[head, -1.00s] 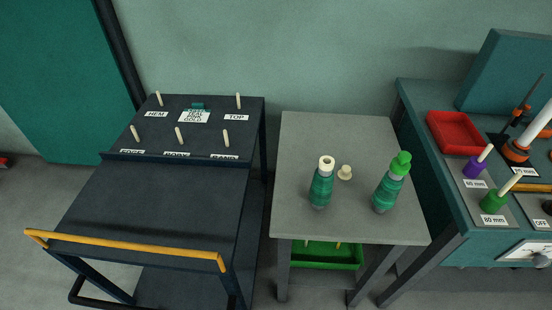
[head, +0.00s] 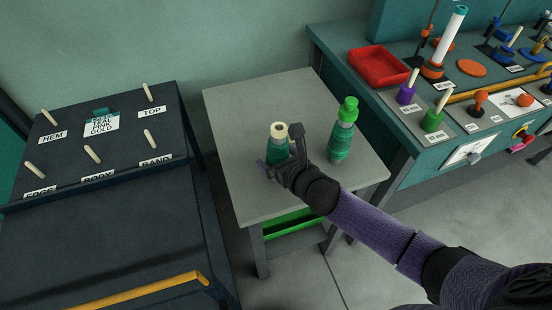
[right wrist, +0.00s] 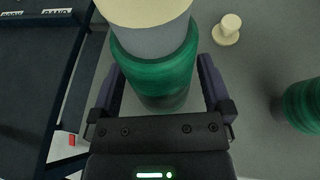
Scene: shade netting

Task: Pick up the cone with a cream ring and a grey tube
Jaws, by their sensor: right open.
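The cone with a cream ring (head: 278,130) stands upright on the grey table (head: 237,113), wound in green yarn. In the right wrist view its cream ring (right wrist: 145,8), grey tube (right wrist: 155,40) and green winding (right wrist: 155,72) fill the top centre. My right gripper (head: 281,157) is open, with one finger on each side of the cone; in the right wrist view the fingers (right wrist: 160,88) flank its winding with small gaps. The lower cone is partly hidden by the gripper in the head view. My left gripper is out of view.
A second green cone with a bright green top (head: 348,108) stands to the right on the same table. A dark labelled rack (head: 120,125) is left; a teal bench with a red tray (head: 379,65) is right.

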